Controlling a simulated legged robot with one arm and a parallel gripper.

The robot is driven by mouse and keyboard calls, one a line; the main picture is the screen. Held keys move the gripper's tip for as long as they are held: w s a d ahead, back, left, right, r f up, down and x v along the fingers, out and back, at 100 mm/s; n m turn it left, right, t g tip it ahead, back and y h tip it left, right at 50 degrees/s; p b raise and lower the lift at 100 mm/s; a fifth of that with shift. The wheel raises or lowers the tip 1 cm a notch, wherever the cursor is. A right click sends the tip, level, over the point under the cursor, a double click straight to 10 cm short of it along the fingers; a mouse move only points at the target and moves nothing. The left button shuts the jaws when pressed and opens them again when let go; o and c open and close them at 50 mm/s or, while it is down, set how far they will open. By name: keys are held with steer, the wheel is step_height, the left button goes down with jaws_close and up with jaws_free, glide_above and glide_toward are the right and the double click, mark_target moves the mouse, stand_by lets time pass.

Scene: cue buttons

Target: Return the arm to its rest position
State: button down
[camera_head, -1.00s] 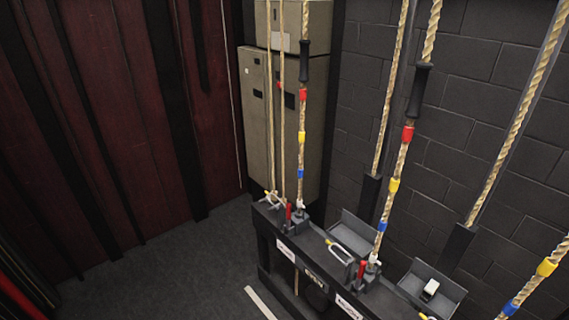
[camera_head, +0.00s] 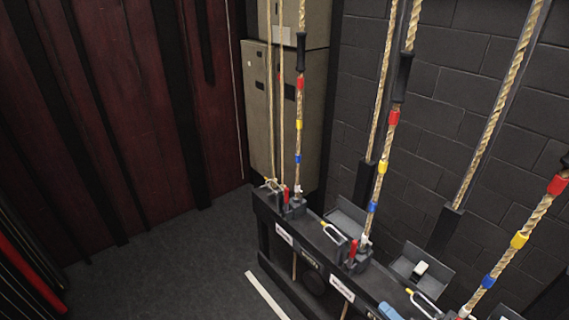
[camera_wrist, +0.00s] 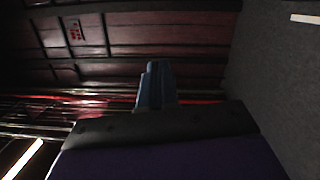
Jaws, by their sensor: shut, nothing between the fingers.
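My gripper (camera_wrist: 153,85) shows in the wrist view as blue-grey fingers closed together, with nothing between them. It points toward the dark red curtain or panel wall, and no object touches it there. In the head view my arm is not clearly visible. The rope rail (camera_head: 318,248) runs along the block wall on the right. Upright ropes with red, yellow and blue bands rise from it, such as the middle rope (camera_head: 378,180). Red levers (camera_head: 352,252) and metal loops (camera_head: 334,233) sit on the rail.
A beige cabinet (camera_head: 262,120) stands in the back corner. Dark red panels (camera_head: 110,130) line the left wall. The grey floor (camera_head: 170,265) between is clear, with a white strip (camera_head: 266,294) near the rail. A blue item (camera_head: 390,311) shows at the bottom edge, partly cut off.

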steer(key=w+a+r+n+g+y, duration=0.3)
steer(key=a+r+n+g+y, duration=0.15)
steer(key=a+r+n, duration=0.3)
steer(key=s+a+r+n+g+y, duration=0.1)
steer(key=s+a+r+n+g, duration=0.3)
steer(key=a+r+n+g, duration=0.35)
steer(key=s+a+r+n+g+y, duration=0.1)
steer(key=s+a+r+n+g, duration=0.4)
steer(key=a+n, duration=0.45)
steer(key=s+r+n+g+h, duration=0.35)
steer(key=s+n+h, duration=0.75)
steer(key=s+n, duration=0.45)
steer(key=s+d+r+n+t+h, duration=0.2)
steer(key=s+d+r+n+h, duration=0.1)
steer(key=d+n, duration=0.3)
steer(key=shift+s+d+r+h, duration=0.2)
steer(key=shift+s+h, duration=0.05)
steer(key=shift+h, duration=0.6)
steer(key=shift+d+t, duration=0.15)
steer(key=shift+t, duration=0.1)
